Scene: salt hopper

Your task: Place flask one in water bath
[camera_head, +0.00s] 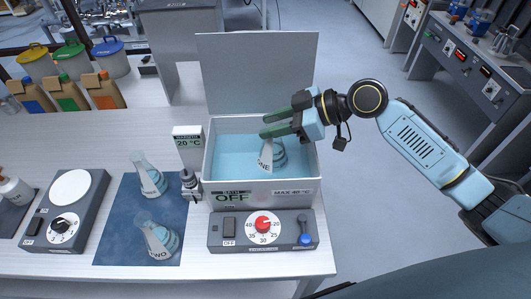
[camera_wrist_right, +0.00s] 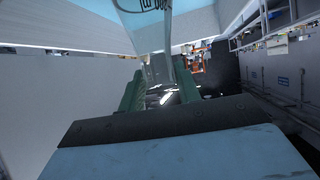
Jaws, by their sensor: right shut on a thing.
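Flask one (camera_head: 266,157), a clear conical flask with a white label reading "ONE", is inside the walls of the water bath (camera_head: 215,165), over its blue water. I cannot tell whether it touches the bottom. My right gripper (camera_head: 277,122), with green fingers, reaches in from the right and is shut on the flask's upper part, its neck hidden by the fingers. In the right wrist view the flask (camera_wrist_right: 150,22) shows at the top, beyond the fingers (camera_wrist_right: 158,90). The bath's lid (camera_head: 257,75) stands open. My left gripper is not in view.
Two other flasks, one (camera_head: 150,180) and one labelled "TWO" (camera_head: 158,242), stand on a blue mat (camera_head: 118,225). A thermometer display (camera_head: 188,140) reads 20 °C at the bath's left edge. A control panel (camera_head: 264,245) with a red dial is in front; a hotplate (camera_head: 72,190) is left.

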